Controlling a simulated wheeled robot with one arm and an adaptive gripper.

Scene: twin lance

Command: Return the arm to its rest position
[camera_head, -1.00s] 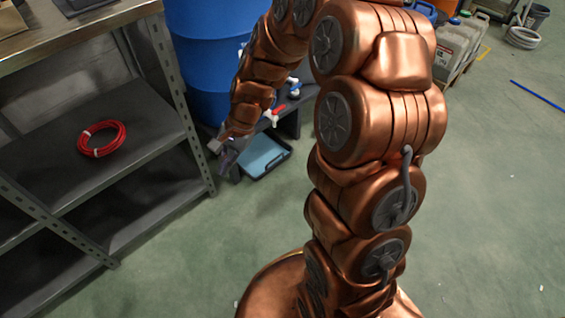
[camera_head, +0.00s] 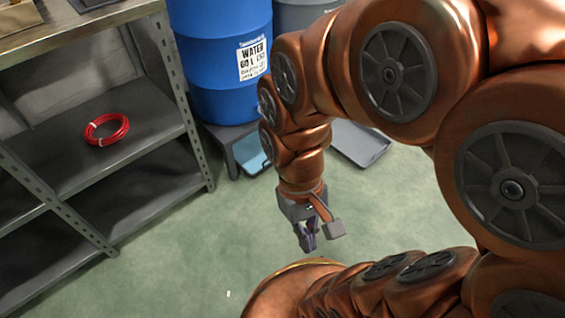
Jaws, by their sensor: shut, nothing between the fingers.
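My copper-coloured arm fills the right half of the head view, bent over at the top so its end hangs down. My gripper (camera_head: 307,243) points at the floor near the middle of the picture. Its dark fingers are shut and hold nothing. It hangs clear of the shelf and the barrel, with green floor behind it. Part of the arm passes out of view at the right edge.
A grey metal shelf (camera_head: 70,180) stands at the left with a red coil (camera_head: 106,130) on it. A blue barrel (camera_head: 215,60) labelled WATER stands behind, with a grey barrel (camera_head: 300,14) beside it. Trays (camera_head: 360,143) lie on the floor below. Open floor (camera_head: 200,270) is clear at the lower left.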

